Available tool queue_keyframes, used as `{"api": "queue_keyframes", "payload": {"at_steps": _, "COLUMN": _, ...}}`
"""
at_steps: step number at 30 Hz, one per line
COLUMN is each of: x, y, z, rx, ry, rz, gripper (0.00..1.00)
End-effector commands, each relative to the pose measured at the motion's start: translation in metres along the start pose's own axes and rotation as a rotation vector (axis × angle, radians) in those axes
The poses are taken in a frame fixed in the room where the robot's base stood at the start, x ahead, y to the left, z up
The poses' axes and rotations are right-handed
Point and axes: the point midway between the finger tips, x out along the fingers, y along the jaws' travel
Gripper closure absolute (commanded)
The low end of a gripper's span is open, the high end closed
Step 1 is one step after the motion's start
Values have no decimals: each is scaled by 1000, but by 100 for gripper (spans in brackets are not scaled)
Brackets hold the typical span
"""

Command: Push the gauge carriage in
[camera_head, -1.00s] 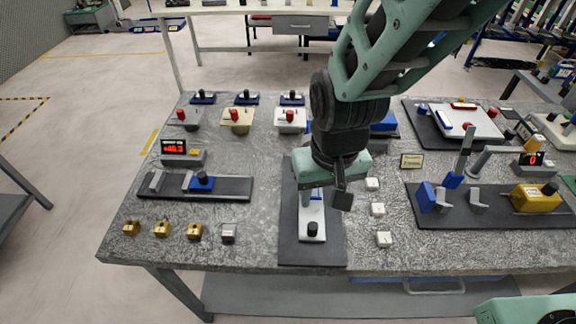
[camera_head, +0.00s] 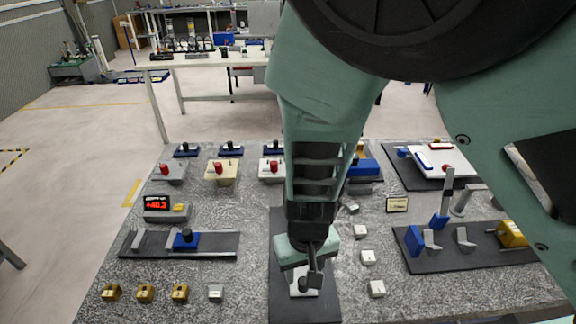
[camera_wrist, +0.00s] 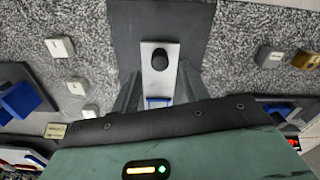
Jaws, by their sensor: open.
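A blue carriage with a black knob (camera_head: 185,240) sits on a dark rail plate (camera_head: 215,246) at the left of the table, beside a grey upright block. A red-lit display (camera_head: 158,203) behind it seems to read +40.3. My gripper (camera_head: 312,280) is well to the right of that, above a dark plate (camera_head: 290,306) bearing a white slide (camera_head: 303,288). In the wrist view my open fingers (camera_wrist: 160,88) flank the white slide (camera_wrist: 150,78) and its black knob (camera_wrist: 160,60), with a blue part (camera_wrist: 158,102) nearer the palm. I cannot tell whether they touch.
Small white blocks (camera_head: 368,257) stand right of the central plate. Gold blocks (camera_head: 145,292) stand at front left. A right-hand fixture has blue (camera_head: 414,241) and yellow parts. Red-knobbed boxes (camera_head: 222,171) line the back. My arm hides the table's back middle.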

Motion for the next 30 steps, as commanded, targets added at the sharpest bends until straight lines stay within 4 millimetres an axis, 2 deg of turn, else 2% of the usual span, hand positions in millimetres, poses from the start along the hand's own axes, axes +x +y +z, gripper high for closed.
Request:
{"api": "queue_keyframes", "payload": {"at_steps": 1, "x": 12, "y": 1, "z": 0, "rx": 3, "ry": -3, "rz": 2, "gripper": 55}}
{"api": "queue_keyframes", "payload": {"at_steps": 3, "x": 22, "y": 1, "z": 0, "rx": 3, "ry": -2, "rz": 2, "gripper": 55}}
{"api": "queue_keyframes", "payload": {"at_steps": 7, "x": 35, "y": 0, "z": 0, "rx": 1, "ry": -1, "rz": 0, "gripper": 55}}
{"api": "queue_keyframes", "payload": {"at_steps": 19, "x": 41, "y": 0, "z": 0, "rx": 0, "ry": 0, "rz": 0, "gripper": 55}}
{"api": "queue_keyframes", "payload": {"at_steps": 20, "x": 41, "y": 0, "z": 0, "rx": 0, "ry": 0, "rz": 0, "gripper": 58}}
{"api": "queue_keyframes", "payload": {"at_steps": 24, "x": 41, "y": 0, "z": 0, "rx": 0, "ry": 0, "rz": 0, "gripper": 97}}
{"api": "queue_keyframes", "payload": {"at_steps": 25, "x": 41, "y": 0, "z": 0, "rx": 0, "ry": 0, "rz": 0, "gripper": 100}}
{"api": "queue_keyframes", "payload": {"at_steps": 30, "x": 40, "y": 2, "z": -7, "rx": 2, "ry": 1, "rz": -1, "gripper": 100}}
